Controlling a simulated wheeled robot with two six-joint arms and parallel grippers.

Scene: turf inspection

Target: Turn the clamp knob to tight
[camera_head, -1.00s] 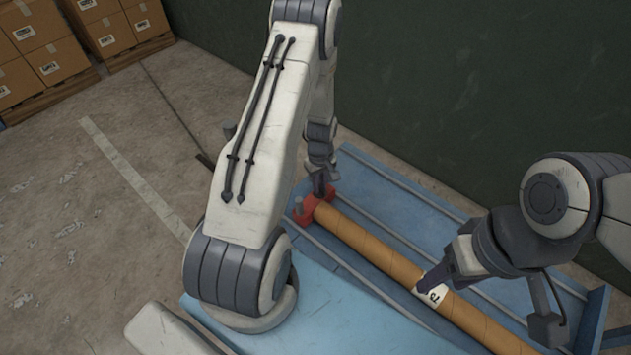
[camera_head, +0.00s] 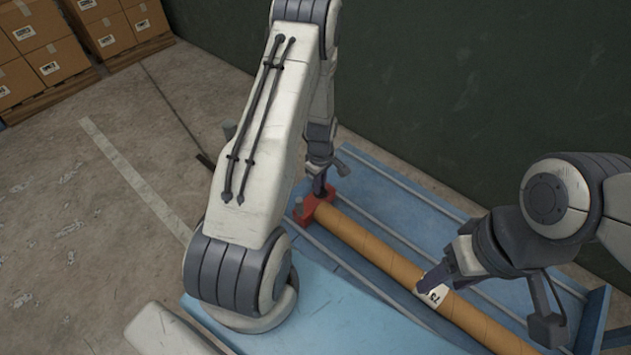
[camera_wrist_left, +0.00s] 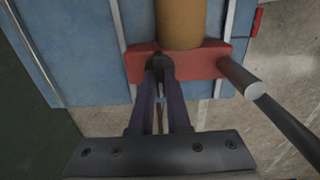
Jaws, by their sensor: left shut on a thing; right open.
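The red clamp (camera_head: 315,211) sits at the far left end of a long brown tube (camera_head: 365,240); in the left wrist view the clamp (camera_wrist_left: 200,62) spans the tube's end. My left gripper (camera_head: 320,190) points down at the clamp. In the left wrist view the left gripper (camera_wrist_left: 160,70) is shut on a small dark round clamp knob (camera_wrist_left: 158,60) on the clamp's face, mostly hidden by the fingers. My right gripper (camera_head: 425,285) is open near a white numbered label (camera_head: 437,294) on the tube; whether it touches the tube is unclear.
The tube lies on a blue ribbed table (camera_head: 400,205) beside a dark green wall (camera_head: 460,80). A grey metal post (camera_wrist_left: 238,75) sticks out at the clamp's side. Stacked cardboard boxes (camera_head: 60,60) stand at the far left.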

